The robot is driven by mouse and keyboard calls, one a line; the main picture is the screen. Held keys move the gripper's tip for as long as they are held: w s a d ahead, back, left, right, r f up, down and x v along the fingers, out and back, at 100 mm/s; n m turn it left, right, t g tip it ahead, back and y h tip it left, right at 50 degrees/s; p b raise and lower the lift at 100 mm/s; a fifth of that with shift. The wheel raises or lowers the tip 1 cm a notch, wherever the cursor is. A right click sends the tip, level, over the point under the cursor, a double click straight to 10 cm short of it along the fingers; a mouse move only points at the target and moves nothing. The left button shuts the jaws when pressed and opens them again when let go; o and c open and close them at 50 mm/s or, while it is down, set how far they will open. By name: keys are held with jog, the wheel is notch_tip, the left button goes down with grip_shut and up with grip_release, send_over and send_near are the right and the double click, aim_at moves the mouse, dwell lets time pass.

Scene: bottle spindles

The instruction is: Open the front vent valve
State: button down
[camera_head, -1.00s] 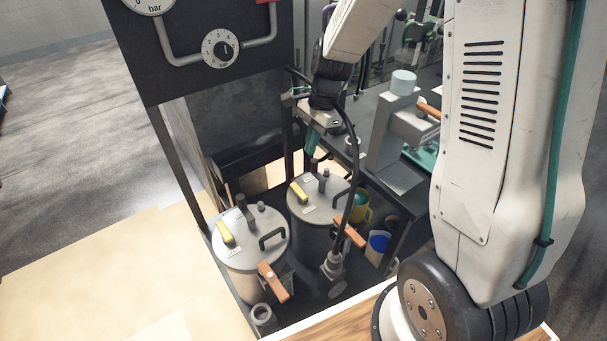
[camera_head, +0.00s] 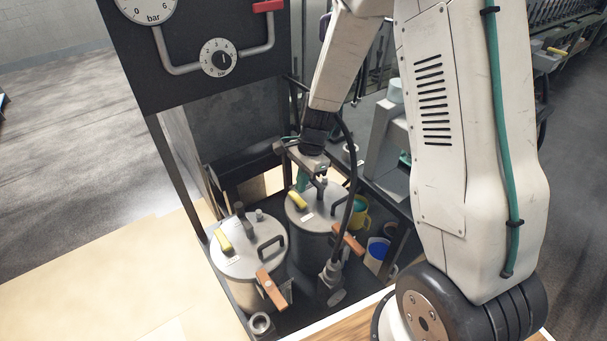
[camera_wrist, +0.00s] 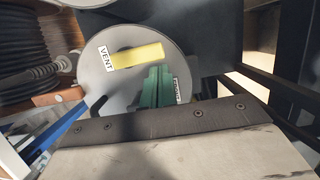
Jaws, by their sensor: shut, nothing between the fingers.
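Two round metal pots with grey lids stand in the frame, each with a yellow vent lever. The nearer-left pot (camera_head: 262,262) carries one yellow lever (camera_head: 225,241). The farther-right pot (camera_head: 318,216) carries the other yellow lever (camera_head: 297,200). My gripper (camera_head: 302,184), with green fingers, is shut and empty over the farther-right pot, close to its lever. In the wrist view that lever (camera_wrist: 140,56) lies beside a label reading VENT (camera_wrist: 105,58), just beyond my green fingertips (camera_wrist: 157,72). I cannot tell whether they touch it. My fingers partly hide a second label.
Each pot has a brown handle (camera_head: 271,289) and a black lid handle (camera_head: 271,246). A yellow mug (camera_head: 359,214) and a blue-filled container (camera_head: 377,252) stand right of the pots. Dark frame posts and a gauge panel (camera_head: 205,85) rise close by.

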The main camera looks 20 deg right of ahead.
jog(key=shift+w+a+n, duration=0.15)
jog(key=shift+a+n, duration=0.2)
jog(key=shift+n, duration=0.55)
jog(key=shift+w+a+n+g, duration=0.15)
jog(key=shift+a+n+g, duration=0.35)
jog(key=shift+n, duration=0.7)
jog(key=n, duration=0.1)
jog(key=a+n+h, duration=0.1)
jog(key=n, duration=0.1)
jog(key=a+n, duration=0.1)
jog(key=n, duration=0.1)
jog(key=shift+s+a+g, duration=0.2)
jog(key=shift+a+g, duration=0.05)
jog(key=shift+g, duration=0.15)
jog(key=shift+s+a+n+h, duration=0.4)
jog(key=shift+s+a+n, duration=0.05)
jog(key=shift+n, duration=1.1)
jog(key=shift+s+a+n+h, duration=0.4)
jog(key=shift+n, duration=1.1)
jog(key=shift+s+a+n+h, duration=0.4)
jog(key=shift+s+a+n, duration=0.05)
jog(key=shift+n, duration=1.1)
jog(key=v, duration=1)
